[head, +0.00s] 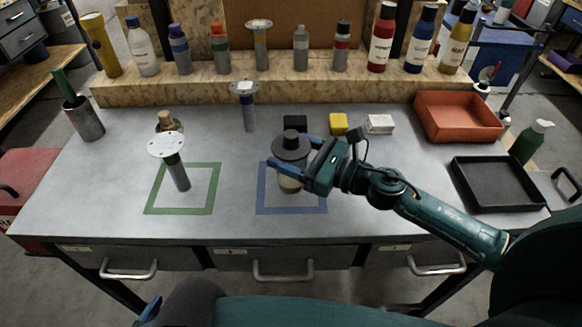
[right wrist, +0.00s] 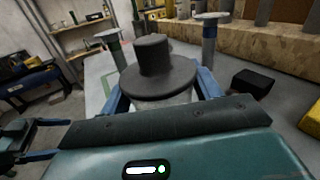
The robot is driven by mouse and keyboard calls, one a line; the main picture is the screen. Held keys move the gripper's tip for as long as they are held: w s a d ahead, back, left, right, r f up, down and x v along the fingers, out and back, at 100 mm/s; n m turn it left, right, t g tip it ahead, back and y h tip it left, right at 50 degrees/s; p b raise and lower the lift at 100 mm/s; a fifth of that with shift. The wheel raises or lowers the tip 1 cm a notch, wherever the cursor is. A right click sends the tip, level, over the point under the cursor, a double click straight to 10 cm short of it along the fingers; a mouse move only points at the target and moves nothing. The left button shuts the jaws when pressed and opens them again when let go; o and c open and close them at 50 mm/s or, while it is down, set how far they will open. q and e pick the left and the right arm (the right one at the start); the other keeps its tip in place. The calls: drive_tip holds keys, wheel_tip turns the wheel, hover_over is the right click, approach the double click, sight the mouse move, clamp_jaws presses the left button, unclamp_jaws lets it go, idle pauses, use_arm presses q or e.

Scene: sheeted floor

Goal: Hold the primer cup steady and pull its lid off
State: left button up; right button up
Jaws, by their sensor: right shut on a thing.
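The primer cup (head: 289,184) is pale and stands upright inside the blue taped square (head: 262,204). A dark round lid (head: 291,144) with a thick knob sits on top of it. In the right wrist view the lid (right wrist: 158,78) hides most of the pale cup (right wrist: 170,102). My right gripper (head: 289,172) comes from the right, its blue fingers shut on the cup's sides just under the lid. My left gripper (right wrist: 52,138) shows at the left edge of the right wrist view, its blue fingers apart and empty, away from the cup.
A green taped square (head: 150,204) to the left holds a grey post with a white disc top (head: 165,144). A similar post (head: 248,110), a black block (head: 295,122), a yellow block (head: 338,123) and a white box (head: 379,123) stand behind. Trays (head: 455,112) lie right. Front middle is clear.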

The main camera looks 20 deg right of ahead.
sight(291, 133)
drive_tip(key=shift+c, duration=0.7)
use_arm(q)
drive_tip(key=shift+r, duration=0.15)
use_arm(e)
drive_tip(key=shift+r, duration=0.1)
wheel_tip(291, 133, up, 9)
drive_tip(key=p, duration=0.3)
drive_tip(key=shift+p, duration=0.35)
drive_tip(key=shift+r, duration=0.45)
use_arm(q)
drive_tip(key=shift+s+a+r+n+y, duration=0.2)
drive_tip(key=shift+a+n+y, duration=0.15)
drive_tip(key=shift+a, duration=0.4)
use_arm(e)
drive_tip(key=o, duration=0.4)
drive_tip(key=shift+c, duration=0.2)
use_arm(q)
drive_tip(key=shift+d, duration=0.1)
use_arm(e)
drive_tip(key=c, duration=0.8)
